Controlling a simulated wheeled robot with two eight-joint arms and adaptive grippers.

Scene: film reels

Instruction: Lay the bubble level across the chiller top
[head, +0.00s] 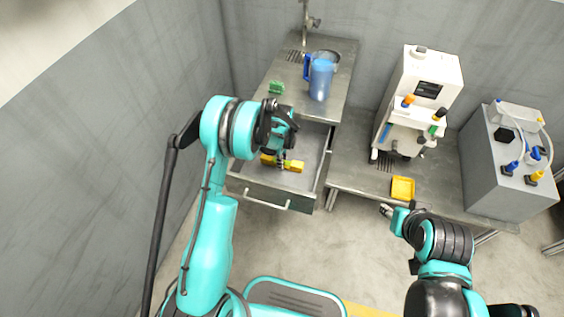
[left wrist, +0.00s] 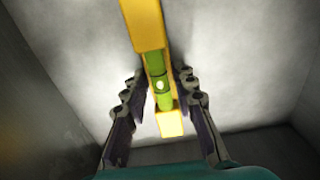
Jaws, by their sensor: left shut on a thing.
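The bubble level is a yellow bar (head: 296,167) with a green vial in its middle. It is inside the open drawer (head: 262,190), low over or on its floor; I cannot tell which. My left gripper (head: 282,158) reaches down into the drawer and is shut on the level near its vial. In the left wrist view the level (left wrist: 143,25) runs between the two fingers (left wrist: 160,90). A grey box (head: 506,160) with hoses and coloured connectors at the right looks like the chiller. My right gripper (head: 387,210) is in front of the bench; its jaw opening is unclear.
A blue jug (head: 320,77) and a green block (head: 276,88) stand on the counter above the drawer. A white machine (head: 420,95) and a yellow tray (head: 402,187) are on the lower bench. Grey walls close in at left and behind.

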